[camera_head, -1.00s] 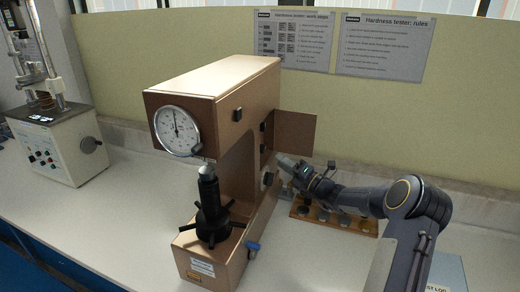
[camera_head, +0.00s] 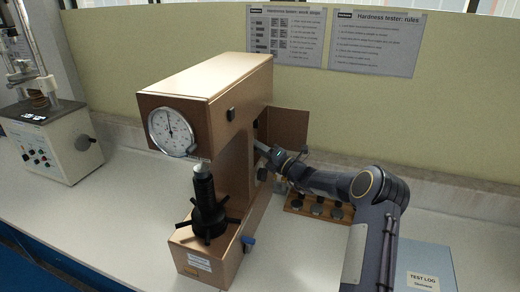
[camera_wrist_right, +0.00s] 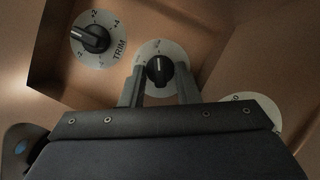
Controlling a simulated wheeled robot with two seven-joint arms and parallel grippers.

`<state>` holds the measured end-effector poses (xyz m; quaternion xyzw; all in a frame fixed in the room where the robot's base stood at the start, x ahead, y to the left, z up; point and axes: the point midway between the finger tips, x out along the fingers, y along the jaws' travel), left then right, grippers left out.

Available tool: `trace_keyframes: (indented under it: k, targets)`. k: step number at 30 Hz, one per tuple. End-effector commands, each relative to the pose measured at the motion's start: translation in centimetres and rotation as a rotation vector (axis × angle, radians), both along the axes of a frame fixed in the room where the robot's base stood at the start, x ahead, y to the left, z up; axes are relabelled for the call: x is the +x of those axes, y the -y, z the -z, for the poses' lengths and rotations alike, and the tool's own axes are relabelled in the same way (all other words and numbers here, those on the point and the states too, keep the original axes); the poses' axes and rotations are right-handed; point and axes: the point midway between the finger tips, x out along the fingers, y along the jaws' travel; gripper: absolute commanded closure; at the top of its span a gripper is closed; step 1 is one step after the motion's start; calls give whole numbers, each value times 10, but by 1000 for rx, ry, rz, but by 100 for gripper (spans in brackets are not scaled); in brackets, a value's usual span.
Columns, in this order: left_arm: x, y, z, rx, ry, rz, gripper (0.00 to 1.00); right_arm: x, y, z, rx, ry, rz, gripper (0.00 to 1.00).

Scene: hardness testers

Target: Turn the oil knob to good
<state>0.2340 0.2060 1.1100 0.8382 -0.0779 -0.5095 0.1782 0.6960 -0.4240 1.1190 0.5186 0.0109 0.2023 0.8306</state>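The brown hardness tester (camera_head: 225,85) stands on the bench with its side door (camera_head: 287,133) open. My right gripper (camera_head: 262,148) reaches into the opening beside the door. In the right wrist view, a black knob (camera_wrist_right: 159,69) on a white dial lies between the fingertips of my right gripper (camera_wrist_right: 160,82). The fingers look apart, one on each side of it; contact cannot be told. The knob's pointer is roughly upright, and its dial lettering is too small or hidden to read, so I cannot confirm it is the oil knob. My left gripper is not in view.
A TRIM knob (camera_wrist_right: 92,38) sits up and left of the fingers. Another white dial (camera_wrist_right: 262,106) is partly hidden by my gripper. A wooden rack (camera_head: 310,207) with dark round pieces lies below my arm. A test log (camera_head: 425,268) lies at the right.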

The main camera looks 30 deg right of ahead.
Motion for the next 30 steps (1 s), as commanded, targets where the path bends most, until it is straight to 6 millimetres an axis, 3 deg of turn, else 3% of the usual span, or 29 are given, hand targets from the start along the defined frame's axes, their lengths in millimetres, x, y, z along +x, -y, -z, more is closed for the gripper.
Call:
trace_keyframes:
  k: [4, 17, 30]
  targets:
    - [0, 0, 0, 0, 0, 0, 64, 0, 0, 0, 0, 0, 0, 100]
    - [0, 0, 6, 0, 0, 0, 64, 0, -1, 2, -16, 15, -2, 100]
    - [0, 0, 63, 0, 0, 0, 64, 2, 0, 10, -227, 199, -2, 100]
